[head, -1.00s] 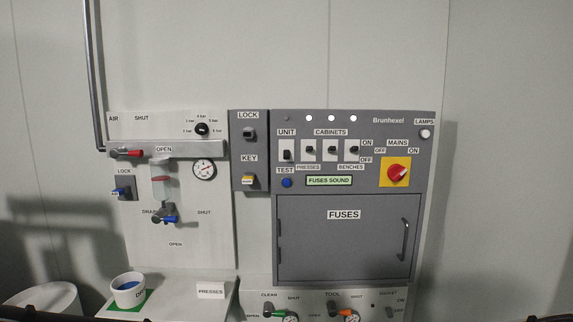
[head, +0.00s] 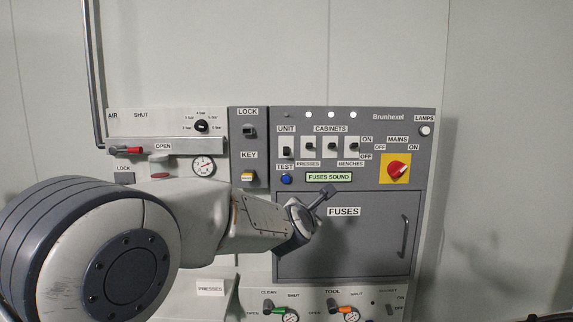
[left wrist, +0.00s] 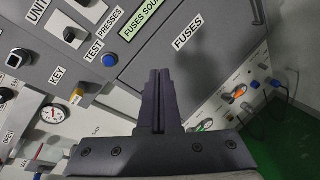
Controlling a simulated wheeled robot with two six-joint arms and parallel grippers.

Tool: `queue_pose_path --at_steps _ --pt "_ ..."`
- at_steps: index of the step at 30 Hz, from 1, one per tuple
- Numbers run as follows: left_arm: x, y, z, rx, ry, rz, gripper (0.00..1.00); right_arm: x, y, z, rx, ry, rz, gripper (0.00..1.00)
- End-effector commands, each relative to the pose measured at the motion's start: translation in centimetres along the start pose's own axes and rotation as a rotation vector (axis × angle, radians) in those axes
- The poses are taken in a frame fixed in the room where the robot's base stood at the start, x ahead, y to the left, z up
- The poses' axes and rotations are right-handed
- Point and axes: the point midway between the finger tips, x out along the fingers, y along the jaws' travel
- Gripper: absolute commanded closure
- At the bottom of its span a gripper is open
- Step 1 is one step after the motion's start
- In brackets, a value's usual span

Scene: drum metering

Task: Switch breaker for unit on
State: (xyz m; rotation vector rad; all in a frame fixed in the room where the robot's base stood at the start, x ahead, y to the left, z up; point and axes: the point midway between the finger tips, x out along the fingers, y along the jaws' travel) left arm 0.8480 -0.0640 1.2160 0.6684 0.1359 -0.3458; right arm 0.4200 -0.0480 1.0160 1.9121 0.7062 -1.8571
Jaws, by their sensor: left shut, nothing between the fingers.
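The UNIT breaker (head: 287,152) is a small dark toggle on a white plate, at the left of the grey Brunhexel panel. Its toggle sits low on the plate, lower than the cabinet toggles beside it. It also shows in the left wrist view (left wrist: 70,36) at the upper left. My left gripper (head: 328,191) is in front of the top of the fuse door, below and right of the breaker, touching no switch that I can see. In the left wrist view its fingers (left wrist: 159,82) are together and empty. My right gripper is not in view.
Cabinet breakers (head: 332,147) stand right of the UNIT breaker. The blue TEST button (head: 286,179) is just below it, and the display (head: 329,177) reads FUSES SOUND. The red MAINS switch (head: 397,169) is at the right. The fuse door (head: 370,240) has a protruding handle (head: 405,237).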

Motion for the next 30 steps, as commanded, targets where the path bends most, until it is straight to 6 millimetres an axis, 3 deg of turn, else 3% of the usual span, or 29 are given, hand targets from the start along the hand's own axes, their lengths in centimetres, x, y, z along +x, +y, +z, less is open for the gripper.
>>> queue_pose_path --at_steps 1,3,9,23,30 --pt "1.5 2.1 0.1 -0.154 -0.018 0.085 1.0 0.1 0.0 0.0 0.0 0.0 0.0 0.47" --pt "2.6 4.8 0.3 -0.344 -0.054 0.186 1.0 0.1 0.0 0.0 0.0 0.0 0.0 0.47" --pt "3.8 8.7 0.1 -0.633 -0.136 0.336 1.0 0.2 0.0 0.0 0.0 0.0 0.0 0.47" --pt "4.1 9.4 0.2 -0.668 -0.148 0.351 1.0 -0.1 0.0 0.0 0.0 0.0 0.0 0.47" --pt "7.5 10.9 0.5 -0.668 -0.145 0.351 1.0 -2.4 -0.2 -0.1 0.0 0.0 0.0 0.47"
